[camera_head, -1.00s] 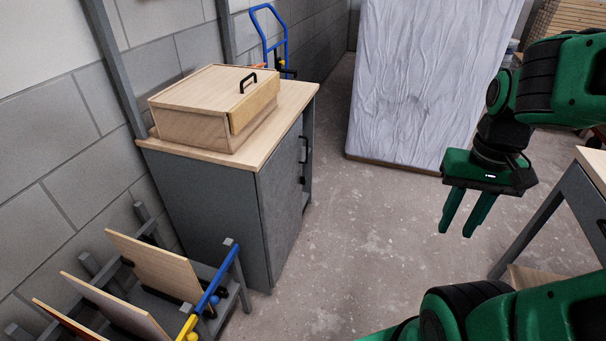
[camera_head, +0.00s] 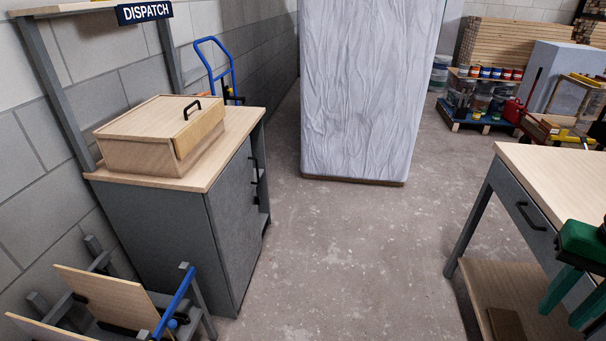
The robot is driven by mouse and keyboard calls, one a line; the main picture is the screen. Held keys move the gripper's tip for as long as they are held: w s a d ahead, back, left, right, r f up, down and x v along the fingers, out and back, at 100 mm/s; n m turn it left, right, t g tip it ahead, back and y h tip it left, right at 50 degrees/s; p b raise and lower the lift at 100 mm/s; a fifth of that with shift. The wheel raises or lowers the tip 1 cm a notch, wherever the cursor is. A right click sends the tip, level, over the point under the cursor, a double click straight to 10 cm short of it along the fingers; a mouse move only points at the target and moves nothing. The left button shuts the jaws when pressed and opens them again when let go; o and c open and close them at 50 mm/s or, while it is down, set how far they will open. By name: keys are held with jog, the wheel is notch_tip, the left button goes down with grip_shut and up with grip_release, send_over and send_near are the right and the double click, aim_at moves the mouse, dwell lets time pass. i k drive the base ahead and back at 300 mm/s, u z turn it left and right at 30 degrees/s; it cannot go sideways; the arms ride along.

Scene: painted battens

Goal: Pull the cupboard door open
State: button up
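The grey cupboard (camera_head: 150,240) with a pale wooden top stands against the wall at the left. Its grey door (camera_head: 234,225) faces right and looks shut, seen at a steep angle. A black bar handle (camera_head: 254,170) is on the door's far side. My gripper (camera_head: 572,308) is at the right edge, pointing down in front of the workbench. Its two green fingers are apart with nothing visible between them. It is far from the door; part of its body is cut off by the frame.
A wooden box (camera_head: 140,155) with a black handle sits on the cupboard top. A rack of boards (camera_head: 105,300) stands at its near left. A wrapped tall block (camera_head: 365,90) stands behind. A workbench (camera_head: 560,180) with a drawer is at right. The middle floor is clear.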

aim_at(235, 221)
jog(key=z, duration=0.5)
jog(key=k, duration=0.7)
jog(key=z, duration=0.3)
jog(key=i, duration=0.8)
jog(key=u, duration=1)
jog(key=i, duration=1.2)
jog(key=u, duration=0.75)
jog(key=i, duration=0.35)
jog(key=u, duration=0.05)
